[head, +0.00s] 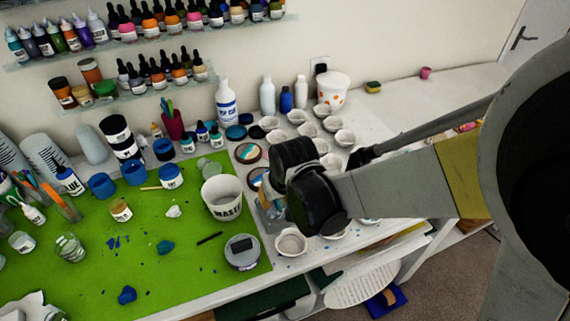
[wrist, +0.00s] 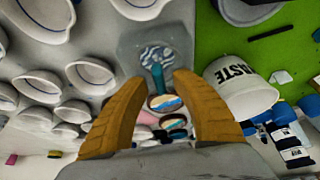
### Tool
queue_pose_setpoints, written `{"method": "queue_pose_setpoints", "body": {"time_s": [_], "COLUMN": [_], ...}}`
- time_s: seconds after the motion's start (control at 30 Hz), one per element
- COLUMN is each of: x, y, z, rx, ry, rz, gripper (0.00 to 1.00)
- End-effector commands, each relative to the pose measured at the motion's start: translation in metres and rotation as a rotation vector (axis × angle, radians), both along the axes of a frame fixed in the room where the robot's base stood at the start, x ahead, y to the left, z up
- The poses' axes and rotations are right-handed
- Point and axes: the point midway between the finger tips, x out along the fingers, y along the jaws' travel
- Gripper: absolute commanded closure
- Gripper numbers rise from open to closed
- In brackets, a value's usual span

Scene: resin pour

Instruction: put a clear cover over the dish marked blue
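My gripper (wrist: 160,80) is open in the wrist view, its two orange-brown fingers apart with nothing clearly held between them. Beyond the fingertips, a round piece with blue and white swirls (wrist: 152,54) sits on a grey square plate (wrist: 130,42). A narrow blue shape (wrist: 158,78) shows just below it. In the head view my gripper (head: 268,195) is over the same area, and its dark body hides part of it. Several white dishes (head: 291,242) stand on the pale bench. I cannot make out a blue mark on any dish, nor a clear cover.
A white tub lettered WASTE (head: 222,197) stands close left of my gripper in the head view, on the green mat (head: 130,265). Colourful round coasters (head: 248,153) lie behind. Bottles line the back wall.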

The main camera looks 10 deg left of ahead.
Motion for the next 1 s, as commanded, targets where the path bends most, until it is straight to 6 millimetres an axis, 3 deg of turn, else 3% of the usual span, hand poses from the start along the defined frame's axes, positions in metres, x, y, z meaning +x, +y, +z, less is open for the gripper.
{"method": "queue_pose_setpoints", "body": {"time_s": [0.23,0.7,1.0], "x": [-0.006,-0.035,-0.039], "y": [-0.004,-0.022,-0.024], "z": [0.017,0.099,0.111], "rx": [0.000,0.000,0.000], "ry": [0.000,0.000,0.000], "rz": [0.000,0.000,0.000], "gripper": [0.68,0.68,0.68]}}
